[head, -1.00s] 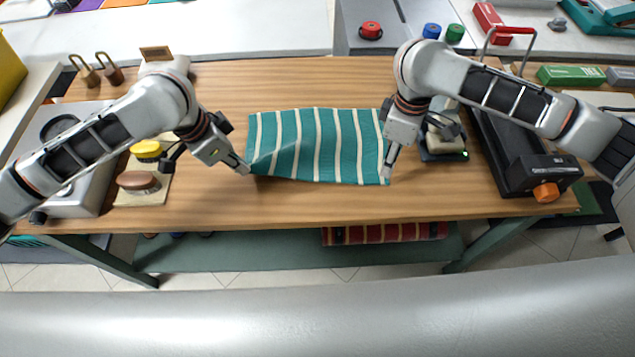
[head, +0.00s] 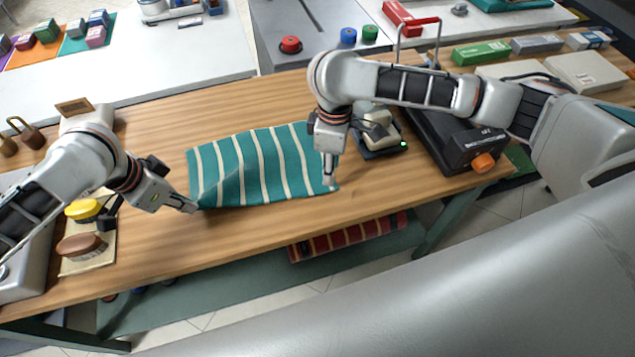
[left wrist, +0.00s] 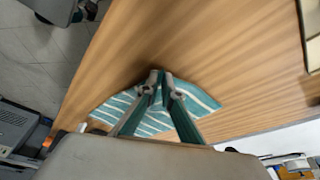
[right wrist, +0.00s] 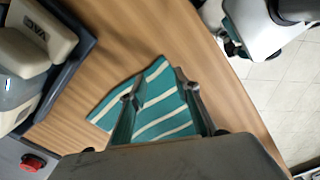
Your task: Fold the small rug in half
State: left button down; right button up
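The small rug (head: 262,165), teal with cream stripes, lies spread on the wooden table. Its front left corner looks slightly raised. My left gripper (head: 192,206) is at that corner; in the left wrist view its fingertips (left wrist: 160,79) are close together on the rug's edge (left wrist: 150,122). My right gripper (head: 329,181) points down at the rug's front right corner. In the right wrist view its fingertips (right wrist: 155,86) stand apart with the rug (right wrist: 163,115) showing between and below them. The rug's far right corner is partly hidden by my right arm.
A black device with an orange knob (head: 484,162) and a small scale-like device (head: 381,142) stand right of the rug. Brushes (head: 82,246) lie on a mat at left. Bare table (head: 250,222) lies in front.

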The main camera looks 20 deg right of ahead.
jog(key=shift+f, duration=2.1)
grip_shut()
jog(key=shift+r, duration=2.5)
